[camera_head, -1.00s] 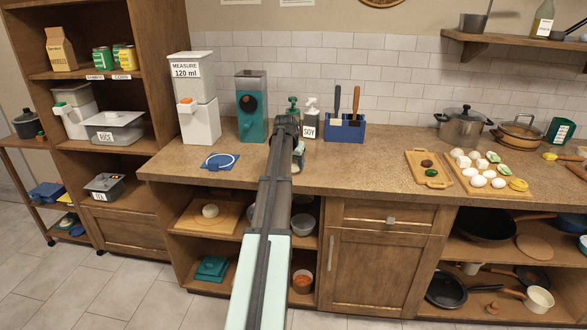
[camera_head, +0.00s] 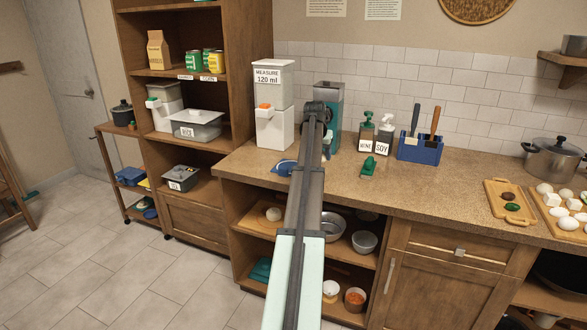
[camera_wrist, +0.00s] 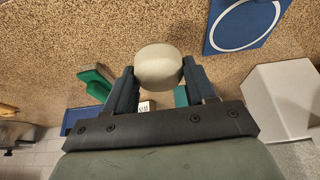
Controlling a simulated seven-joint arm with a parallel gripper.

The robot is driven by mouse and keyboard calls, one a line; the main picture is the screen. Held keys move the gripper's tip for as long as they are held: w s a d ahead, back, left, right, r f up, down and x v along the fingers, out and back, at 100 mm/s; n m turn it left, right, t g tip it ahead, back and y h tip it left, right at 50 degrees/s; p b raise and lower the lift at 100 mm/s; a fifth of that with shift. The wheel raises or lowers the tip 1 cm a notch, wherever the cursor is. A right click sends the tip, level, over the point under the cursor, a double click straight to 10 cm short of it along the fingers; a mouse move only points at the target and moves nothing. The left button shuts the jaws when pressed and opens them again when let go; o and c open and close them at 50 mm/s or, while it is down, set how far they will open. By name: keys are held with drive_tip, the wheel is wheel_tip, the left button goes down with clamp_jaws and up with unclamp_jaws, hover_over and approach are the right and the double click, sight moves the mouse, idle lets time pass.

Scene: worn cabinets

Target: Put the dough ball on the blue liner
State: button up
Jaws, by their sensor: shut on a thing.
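My gripper (camera_wrist: 159,80) is shut on a pale rounded dough ball (camera_wrist: 158,65), held between its two fingers in the wrist view. In the head view, the ball and fingers are hidden behind my arm. The blue liner (camera_wrist: 246,22), with a white ring on it, lies flat on the counter. In the wrist view it is at the upper right, apart from the ball. In the head view its left part (camera_head: 284,167) shows beside my arm, which covers the rest.
The white measuring dispenser (camera_head: 274,105) and a teal dispenser (camera_head: 328,95) stand behind the liner. A green object (camera_head: 367,166), sauce bottles (camera_head: 382,135) and a blue utensil holder (camera_head: 420,150) are to the right.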

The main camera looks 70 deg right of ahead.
drive_tip(key=w+d+n, duration=0.1)
drive_tip(key=w+d, duration=0.1)
drive_tip(key=w, duration=1.1)
drive_tip(key=r+m+g, duration=0.1)
drive_tip(key=m, duration=0.2)
hover_over(292, 165)
drive_tip(key=a, duration=0.2)
wheel_tip(292, 165, down, 10)
drive_tip(key=shift+r, duration=0.15)
drive_tip(key=o, duration=1.1)
drive_tip(key=shift+c, duration=0.2)
drive_tip(key=s+v, duration=0.1)
drive_tip(key=v, duration=1.1)
drive_tip(key=shift+w, duration=0.45)
